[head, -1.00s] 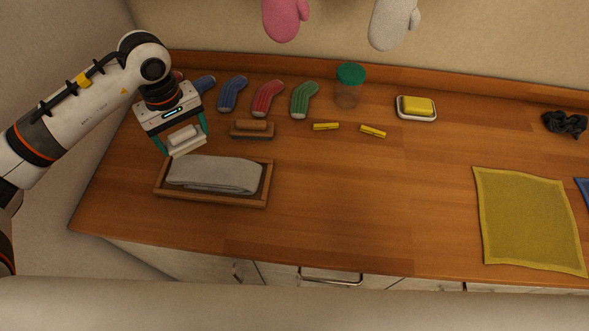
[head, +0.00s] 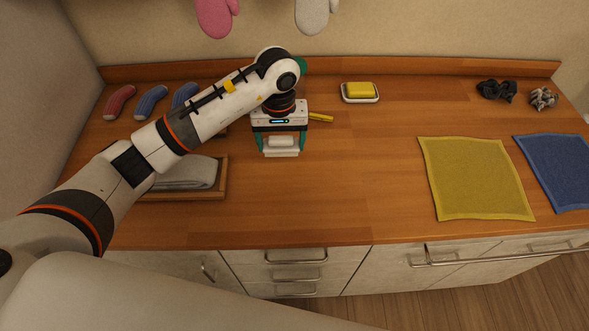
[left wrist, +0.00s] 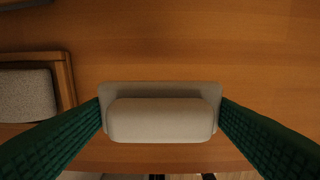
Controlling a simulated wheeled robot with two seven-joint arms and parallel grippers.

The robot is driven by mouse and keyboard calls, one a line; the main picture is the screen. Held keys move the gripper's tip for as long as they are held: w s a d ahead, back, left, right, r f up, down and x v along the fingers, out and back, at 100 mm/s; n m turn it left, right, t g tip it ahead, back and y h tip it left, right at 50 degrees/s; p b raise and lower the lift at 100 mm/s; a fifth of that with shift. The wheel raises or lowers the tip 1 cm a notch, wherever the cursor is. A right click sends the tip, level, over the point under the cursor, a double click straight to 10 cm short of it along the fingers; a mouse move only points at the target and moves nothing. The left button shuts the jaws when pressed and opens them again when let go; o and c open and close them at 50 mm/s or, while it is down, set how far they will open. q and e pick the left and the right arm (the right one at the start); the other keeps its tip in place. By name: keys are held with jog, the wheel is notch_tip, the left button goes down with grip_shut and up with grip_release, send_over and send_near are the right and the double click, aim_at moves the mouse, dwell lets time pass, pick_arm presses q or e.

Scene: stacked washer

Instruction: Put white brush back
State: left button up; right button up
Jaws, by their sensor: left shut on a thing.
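My left gripper (head: 281,146) is shut on the white brush (head: 281,141), above the wooden counter and right of the wooden tray. In the left wrist view the white brush (left wrist: 160,118) sits between the two green fingers, its handle block toward the camera and its wider base behind it. Bare counter shows around it there. I cannot tell its exact height above the counter. My right gripper is not in view.
A wooden tray (head: 224,178) with a folded grey cloth (head: 190,174) is partly behind my left arm. A soap dish (head: 360,99) with yellow soap, a yellow cloth (head: 475,175) and a blue cloth (head: 560,170) lie right. Counter between brush and yellow cloth is clear.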

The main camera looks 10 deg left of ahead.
aim_at(280, 145)
pick_arm(q)
notch_tip(280, 145, down, 4)
jog(key=shift+a+f+p, duration=0.1)
jog(key=shift+a+p, duration=0.05)
jog(key=shift+p, duration=0.4)
notch_tip(280, 145, down, 4)
jog(key=shift+r+p, duration=0.2)
jog(key=shift+p, duration=0.35)
jog(key=shift+f, duration=0.25)
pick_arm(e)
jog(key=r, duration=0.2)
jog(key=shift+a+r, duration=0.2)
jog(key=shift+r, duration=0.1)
pick_arm(q)
jog(key=shift+f, duration=0.1)
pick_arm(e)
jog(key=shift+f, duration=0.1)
pick_arm(q)
jog(key=shift+f+b, duration=0.15)
jog(key=shift+b, duration=0.15)
jog(key=o, duration=1)
jog(key=shift+c, duration=0.2)
